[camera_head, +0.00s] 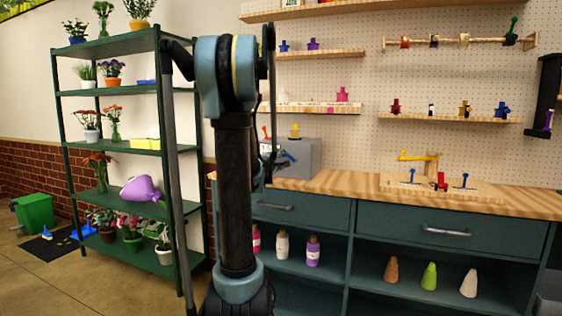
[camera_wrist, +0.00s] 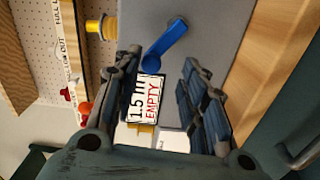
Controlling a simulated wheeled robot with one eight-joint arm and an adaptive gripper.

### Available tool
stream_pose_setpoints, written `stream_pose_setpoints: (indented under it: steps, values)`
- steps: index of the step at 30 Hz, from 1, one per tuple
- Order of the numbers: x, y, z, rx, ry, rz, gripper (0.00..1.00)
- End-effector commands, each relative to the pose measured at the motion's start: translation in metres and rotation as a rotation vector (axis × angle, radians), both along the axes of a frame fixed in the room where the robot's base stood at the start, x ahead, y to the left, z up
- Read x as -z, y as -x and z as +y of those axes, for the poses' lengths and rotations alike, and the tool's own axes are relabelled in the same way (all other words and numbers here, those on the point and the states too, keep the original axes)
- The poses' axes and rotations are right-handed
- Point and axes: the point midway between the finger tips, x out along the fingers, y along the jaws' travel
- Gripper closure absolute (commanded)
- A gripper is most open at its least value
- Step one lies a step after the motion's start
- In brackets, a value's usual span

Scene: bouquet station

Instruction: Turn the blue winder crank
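The blue crank (camera_wrist: 165,46) is a lever-like handle on the face of a grey box (camera_wrist: 214,28), seen in the wrist view. It lies tilted, just beyond my fingertips and apart from them. A white label (camera_wrist: 145,98) reading "1.5 m" and "EMPTY" shows between the fingers. My gripper (camera_wrist: 160,75) is open, with nothing between its pads. In the head view, the grey box (camera_head: 300,156) stands at the left end of the wooden counter. My arm and gripper partly cover it, and the crank is hard to make out there.
The wooden counter (camera_head: 340,184) runs right, holding a board with a yellow lever (camera_head: 418,157) and small blue and red parts. A yellow spool (camera_wrist: 102,27) is beside the box. A green plant shelf (camera_head: 110,147) stands left. Drawers (camera_head: 437,226) sit below the counter.

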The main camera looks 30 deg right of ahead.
Motion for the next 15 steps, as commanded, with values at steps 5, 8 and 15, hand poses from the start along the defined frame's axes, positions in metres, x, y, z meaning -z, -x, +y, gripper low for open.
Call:
stream_pose_setpoints:
  steps: [5, 8, 15]
  values:
    - [0.001, 0.02, 0.024, -0.002, 0.0, 0.0, 0.61]
    - [0.001, 0.029, 0.035, -0.002, -0.001, 0.001, 0.61]
    - [0.001, 0.047, 0.056, -0.001, 0.0, 0.001, 0.61]
